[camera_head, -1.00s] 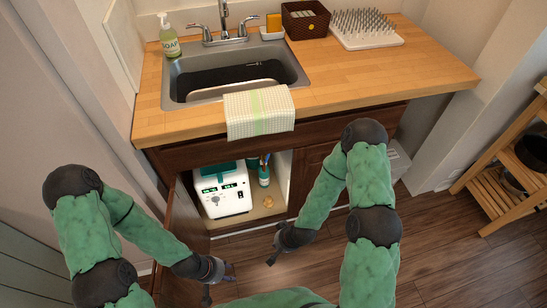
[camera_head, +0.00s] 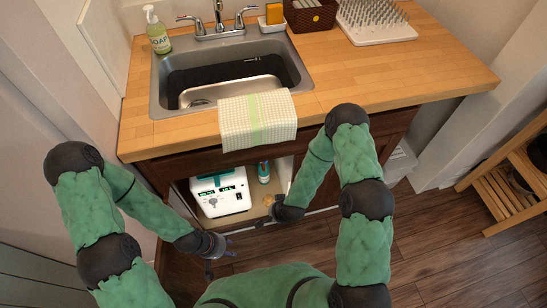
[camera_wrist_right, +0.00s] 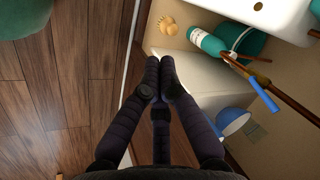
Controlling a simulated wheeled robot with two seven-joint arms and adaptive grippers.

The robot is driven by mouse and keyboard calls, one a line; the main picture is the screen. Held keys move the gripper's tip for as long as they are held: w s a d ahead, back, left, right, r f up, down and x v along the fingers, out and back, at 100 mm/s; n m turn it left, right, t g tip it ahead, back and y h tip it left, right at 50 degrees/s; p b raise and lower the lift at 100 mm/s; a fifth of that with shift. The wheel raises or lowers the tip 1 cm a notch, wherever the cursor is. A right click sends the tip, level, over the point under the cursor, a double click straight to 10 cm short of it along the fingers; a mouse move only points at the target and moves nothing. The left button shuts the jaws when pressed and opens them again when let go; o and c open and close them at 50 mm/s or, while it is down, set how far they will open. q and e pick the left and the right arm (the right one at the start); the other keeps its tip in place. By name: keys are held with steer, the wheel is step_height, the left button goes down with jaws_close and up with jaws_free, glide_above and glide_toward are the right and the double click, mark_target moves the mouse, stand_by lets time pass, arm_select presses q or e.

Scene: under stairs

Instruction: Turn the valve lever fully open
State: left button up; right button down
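The valve lever, a straight blue handle (camera_wrist_right: 264,94), shows in the right wrist view beside a brown pipe (camera_wrist_right: 295,103). It lies at a slant to the pipe. My right gripper (camera_wrist_right: 160,78) is left of the lever, apart from it, with nothing visible between its fingers. Its dark fingers converge in this view, so I cannot tell how far they are closed. In the head view my right gripper (camera_head: 264,222) is at the cabinet opening's lower right. My left gripper (camera_head: 222,258) is empty, fingers spread, in front of the cabinet's left side. I cannot make out the lever in the head view.
A white machine (camera_head: 221,193) stands inside the cabinet. A teal bottle (camera_wrist_right: 207,41) and a tan knobbed object (camera_wrist_right: 168,25) are near my right gripper, as is a blue round item (camera_wrist_right: 232,121). The counter (camera_head: 400,75) and a towel (camera_head: 257,119) overhang the opening.

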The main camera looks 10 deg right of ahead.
steer(key=w+f+m+t+h+p, duration=0.15)
steer(key=w+m+t+h, duration=0.4)
steer(key=w, duration=0.75)
steer(key=w+d+r+m+t+h+b, duration=0.2)
steer(key=w+d+m+t+h, duration=0.2)
steer(key=w+m, duration=0.6)
steer(key=d+m+t, duration=0.1)
steer(key=m, duration=0.2)
steer(key=shift+r+h, duration=0.35)
